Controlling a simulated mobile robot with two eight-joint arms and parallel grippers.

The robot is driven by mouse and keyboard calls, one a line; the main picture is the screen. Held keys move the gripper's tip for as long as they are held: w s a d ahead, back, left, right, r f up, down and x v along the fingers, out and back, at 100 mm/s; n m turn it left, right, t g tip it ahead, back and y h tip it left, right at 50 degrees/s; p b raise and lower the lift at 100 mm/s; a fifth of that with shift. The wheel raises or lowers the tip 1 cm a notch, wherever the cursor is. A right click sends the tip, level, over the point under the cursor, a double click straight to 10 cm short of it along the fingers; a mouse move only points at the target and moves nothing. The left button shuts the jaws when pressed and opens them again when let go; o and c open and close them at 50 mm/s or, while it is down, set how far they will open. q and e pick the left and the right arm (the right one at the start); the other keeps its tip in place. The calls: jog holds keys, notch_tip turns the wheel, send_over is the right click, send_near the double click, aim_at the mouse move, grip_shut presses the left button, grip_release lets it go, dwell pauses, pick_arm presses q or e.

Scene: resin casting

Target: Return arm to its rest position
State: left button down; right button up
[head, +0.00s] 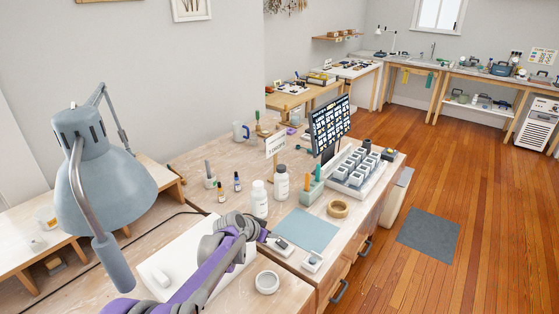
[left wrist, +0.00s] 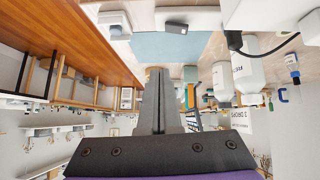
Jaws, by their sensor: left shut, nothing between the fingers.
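My left arm comes in from the bottom of the head view, purple and grey. Its gripper (head: 264,236) is over the workbench (head: 215,150), close to a small scale-like device (head: 281,245) and the near-left edge of the blue-grey mat (head: 306,230). In the left wrist view, which looks upside down, the two dark fingers (left wrist: 157,98) are together with nothing between them. The mat (left wrist: 165,48) and the small device (left wrist: 176,28) show beyond them. My right gripper is in neither view.
Two white bottles (head: 259,198) stand close to the gripper. A lamp (head: 105,175) overhangs the left side. A tape roll (head: 338,208), a monitor (head: 329,124) and a tray of moulds (head: 373,185) are farther right.

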pick_arm(q)
jog(key=s+a+r+n+y, duration=0.1)
jog(key=s+a+r, duration=0.15)
jog(key=s, duration=0.45)
jog(key=s+a+r+n+y, duration=0.1)
jog(key=s+a+r, duration=0.15)
jog(key=s, duration=0.45)
jog(key=s+a+r+n+y, duration=0.1)
jog(key=s+a+r, duration=0.15)
jog(key=s, duration=0.45)
jog(key=s+a+f+n+y, duration=0.1)
jog(key=s+a+f+n, duration=0.1)
jog(key=s, duration=0.8)
jog(key=s+a+f+n+g+y, duration=0.1)
jog(key=s+a+f, duration=0.2)
jog(key=s, duration=0.7)
jog(key=shift+a+n+y, duration=0.4)
jog(key=shift+a, duration=0.05)
